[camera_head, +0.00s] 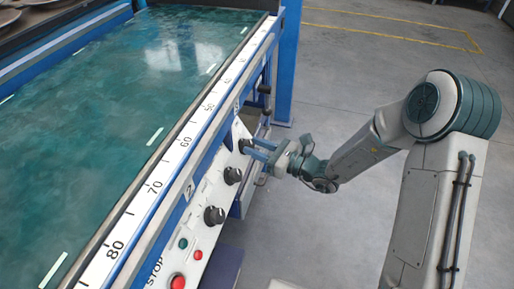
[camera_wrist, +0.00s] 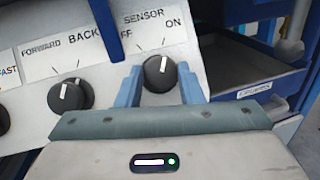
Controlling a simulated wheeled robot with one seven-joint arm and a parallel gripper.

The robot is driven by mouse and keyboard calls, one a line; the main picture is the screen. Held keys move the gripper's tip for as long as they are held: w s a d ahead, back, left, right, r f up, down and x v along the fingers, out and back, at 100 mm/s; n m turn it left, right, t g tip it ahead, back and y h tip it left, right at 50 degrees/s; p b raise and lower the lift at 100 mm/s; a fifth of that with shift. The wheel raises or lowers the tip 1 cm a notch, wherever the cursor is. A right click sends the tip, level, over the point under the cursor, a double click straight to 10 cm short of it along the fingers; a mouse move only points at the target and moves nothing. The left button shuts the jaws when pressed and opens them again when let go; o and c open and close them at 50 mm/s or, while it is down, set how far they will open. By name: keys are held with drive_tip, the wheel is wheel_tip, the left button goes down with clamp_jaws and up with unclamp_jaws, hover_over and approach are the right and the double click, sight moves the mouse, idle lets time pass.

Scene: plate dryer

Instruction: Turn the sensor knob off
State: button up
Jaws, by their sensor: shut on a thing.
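The sensor knob (camera_wrist: 158,75) is a round black dial with a white mark, on a white panel under the word SENSOR. Its mark points nearly straight up in the wrist view, leaning slightly right, closer to ON than to OFF. My gripper (camera_wrist: 161,86) has one blue finger on each side of the knob and is shut on it. In the head view my gripper (camera_head: 257,149) reaches the panel from the right, at the farthest black knob (camera_head: 244,145), which the fingers partly hide.
The FORWARD/BACK knob (camera_wrist: 70,95) sits just left of my gripper. The panel (camera_head: 208,190) also carries a red stop button (camera_head: 178,282) and small green and red buttons. A blue post (camera_head: 289,65) stands beyond. Grey floor (camera_head: 350,85) is open to the right.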

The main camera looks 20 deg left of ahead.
drive_tip(key=n+g, duration=0.1)
drive_tip(key=n, duration=0.1)
drive_tip(key=n+g, duration=0.1)
drive_tip(key=n, duration=0.1)
drive_tip(key=n+g+b, duration=0.1)
drive_tip(key=n+g, duration=0.1)
drive_tip(key=n, duration=0.1)
drive_tip(key=shift+w+f, duration=0.1)
drive_tip(key=shift+w, duration=0.25)
drive_tip(key=n+g, duration=0.1)
drive_tip(key=n, duration=0.1)
drive_tip(key=n+g+h, duration=0.1)
drive_tip(key=n+g, duration=0.1)
drive_tip(key=n, duration=0.1)
drive_tip(key=n+g, duration=0.1)
drive_tip(key=n, duration=0.2)
drive_tip(key=shift+w+g+h, duration=0.25)
drive_tip(key=shift+g+h, duration=0.05)
drive_tip(key=shift+h, duration=0.1)
drive_tip(key=shift+n, duration=0.3)
drive_tip(key=o, duration=1)
drive_tip(key=shift+c, duration=0.2)
drive_tip(key=p+v, duration=0.3)
drive_tip(key=v, duration=1)
drive_tip(key=shift+w+d+r+p, duration=0.2)
drive_tip(key=shift+w+d+p, duration=0.05)
drive_tip(key=shift+d+p, duration=0.1)
